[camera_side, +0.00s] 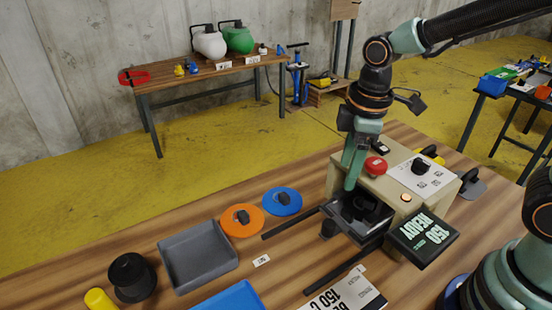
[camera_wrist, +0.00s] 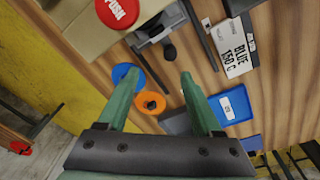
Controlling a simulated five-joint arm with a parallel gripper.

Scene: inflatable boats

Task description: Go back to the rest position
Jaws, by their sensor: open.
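My gripper (camera_side: 353,178) has two green fingers. It points down over the front of the beige machine (camera_side: 341,176), left of its red push button (camera_side: 376,166). In the wrist view my gripper (camera_wrist: 161,78) is open, with nothing between its fingers. The red button (camera_wrist: 117,12) shows at the top of that view. The machine's dark front part (camera_side: 372,238) sits below my fingers in the side view; I cannot tell whether they touch it. A screen (camera_side: 424,238) on the machine reads 150 READY.
An orange disc (camera_side: 228,223) and a blue disc (camera_side: 290,207) lie left of the machine. A grey tray (camera_side: 198,282), a blue tray (camera_side: 236,298), a black cylinder (camera_side: 131,275) and a card (camera_side: 347,295) reading 150 C are nearer the front. Two dark rails (camera_side: 291,223) extend from the machine.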

